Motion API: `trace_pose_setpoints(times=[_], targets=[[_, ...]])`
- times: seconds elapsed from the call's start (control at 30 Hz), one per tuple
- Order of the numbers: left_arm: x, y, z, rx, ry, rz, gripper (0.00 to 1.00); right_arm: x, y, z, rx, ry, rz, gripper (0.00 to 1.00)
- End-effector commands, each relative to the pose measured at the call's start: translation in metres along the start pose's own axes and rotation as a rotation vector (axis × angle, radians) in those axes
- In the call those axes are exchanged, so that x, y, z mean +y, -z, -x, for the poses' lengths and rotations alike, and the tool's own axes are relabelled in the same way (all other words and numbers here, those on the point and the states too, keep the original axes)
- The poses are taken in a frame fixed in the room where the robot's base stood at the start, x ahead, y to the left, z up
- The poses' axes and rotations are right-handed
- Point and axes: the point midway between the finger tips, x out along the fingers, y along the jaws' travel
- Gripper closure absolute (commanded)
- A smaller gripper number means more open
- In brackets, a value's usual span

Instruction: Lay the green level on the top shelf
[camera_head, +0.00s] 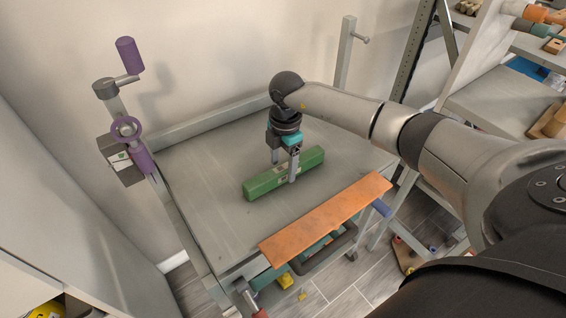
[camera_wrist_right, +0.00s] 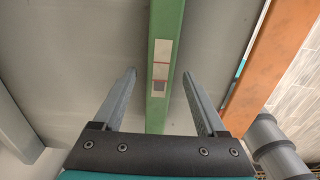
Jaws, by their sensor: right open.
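The green level (camera_head: 262,186) lies flat on the grey top shelf (camera_head: 205,185) of the rolling rack, near the shelf's middle. It also shows in the right wrist view (camera_wrist_right: 165,30) as a green bar with a pale label. My right gripper (camera_head: 284,171) points down over the level, one finger on each side of it. In the right wrist view the gripper (camera_wrist_right: 159,76) is open, with gaps between both fingers and the level. My left gripper is not in view.
An orange-brown board (camera_head: 325,217) runs along the shelf's front edge. A purple-handled crank (camera_head: 128,57) and a grey box (camera_head: 120,160) are on the left post. Shelving with loose items (camera_head: 500,100) stands at the right. The shelf around the level is clear.

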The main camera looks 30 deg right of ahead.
Motion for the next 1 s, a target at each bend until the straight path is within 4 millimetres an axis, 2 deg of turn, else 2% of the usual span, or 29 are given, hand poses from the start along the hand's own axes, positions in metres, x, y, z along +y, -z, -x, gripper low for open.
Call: trace_pose_setpoints(times=[0.17, 0.27, 0.37, 0.73, 0.9, 1.0], targets=[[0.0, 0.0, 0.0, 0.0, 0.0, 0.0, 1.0, 0.0, 0.0, 0.001, 0.0, 0.001, 0.0, 0.26], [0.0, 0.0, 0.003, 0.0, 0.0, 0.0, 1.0, 0.0, 0.0, 0.009, 0.0, 0.0, 0.0, 0.26], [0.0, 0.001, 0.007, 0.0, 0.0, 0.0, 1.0, 0.001, -0.001, 0.026, -0.001, -0.003, 0.001, 0.26], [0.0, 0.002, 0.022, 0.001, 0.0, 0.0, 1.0, 0.001, -0.001, 0.113, -0.001, -0.005, 0.0, 0.26], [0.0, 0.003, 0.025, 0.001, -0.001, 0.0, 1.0, 0.001, 0.0, 0.14, 0.0, -0.003, 0.0, 0.26], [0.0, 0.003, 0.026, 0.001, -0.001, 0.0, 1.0, 0.0, 0.0, 0.148, 0.0, 0.0, 0.0, 0.26]])
